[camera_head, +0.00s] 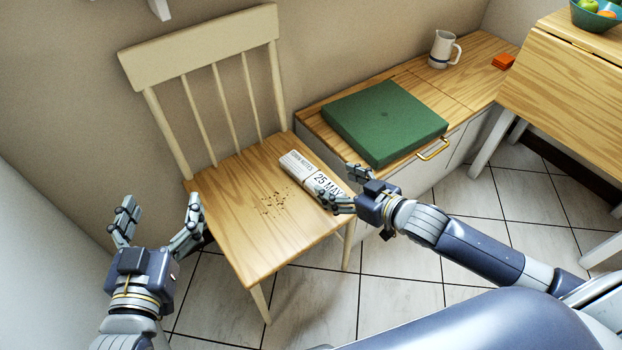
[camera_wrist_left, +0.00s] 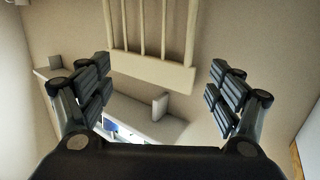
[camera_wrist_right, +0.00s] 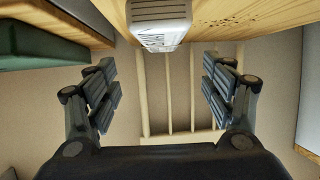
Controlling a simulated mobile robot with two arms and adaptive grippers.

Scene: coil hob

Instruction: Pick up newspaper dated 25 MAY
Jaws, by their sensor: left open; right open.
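The folded newspaper (camera_head: 302,168) lies on the wooden chair seat (camera_head: 250,225), near its right edge. The print "25 MAY" shows on its side. My right gripper (camera_head: 340,186) is open at the near end of the newspaper and partly hides that end. In the right wrist view the newspaper (camera_wrist_right: 160,20) is at the top centre, ahead of the open fingers (camera_wrist_right: 160,90); I cannot tell whether they touch it. My left gripper (camera_head: 160,212) is open and empty, left of the chair. In the left wrist view its fingers (camera_wrist_left: 160,85) are apart with nothing between them.
Brown crumbs (camera_head: 272,203) lie on the seat. The chair's cream back (camera_head: 200,45) stands by the wall. Right of the chair, a low cabinet holds a green cushion (camera_head: 385,120), a white jug (camera_head: 443,50) and an orange item (camera_head: 503,62). A wooden table (camera_head: 565,80) stands far right.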

